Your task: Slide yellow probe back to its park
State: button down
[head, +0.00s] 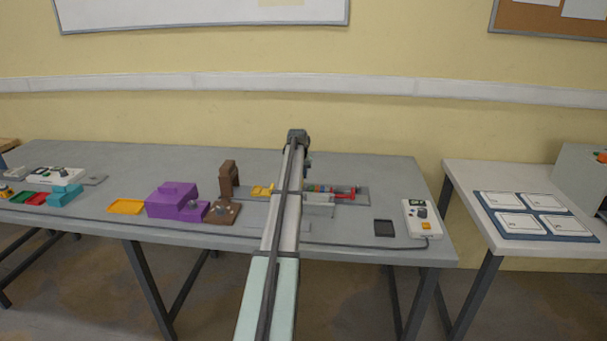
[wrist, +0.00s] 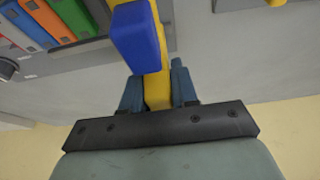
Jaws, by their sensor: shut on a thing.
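My gripper (wrist: 156,82) is shut in the wrist view, with a finger on each side of a yellow bar, the yellow probe (wrist: 157,92). A blue block (wrist: 138,36) covers part of the bar nearer the camera. The bar runs up out of the frame, so its far end is hidden. In the head view my arm crosses the workpiece and hides most of the gripper and the held part. A yellow piece (head: 262,190) shows just left of the arm. I cannot tell where the park is.
A row of coloured blocks (wrist: 50,22) lies left of the held bar. In the head view, a red part (head: 345,195) is right of my arm. A brown stand (head: 228,178) and purple block (head: 172,200) stand left. A dark tray (head: 384,228) and white meter (head: 421,217) are right.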

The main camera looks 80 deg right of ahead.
jog(key=c, duration=1.1)
grip_release()
jog(key=shift+w, duration=0.4)
jog(key=shift+o, duration=0.7)
jog(key=shift+s, duration=0.1)
jog(key=v, duration=1.4)
jog(key=shift+f, duration=0.15)
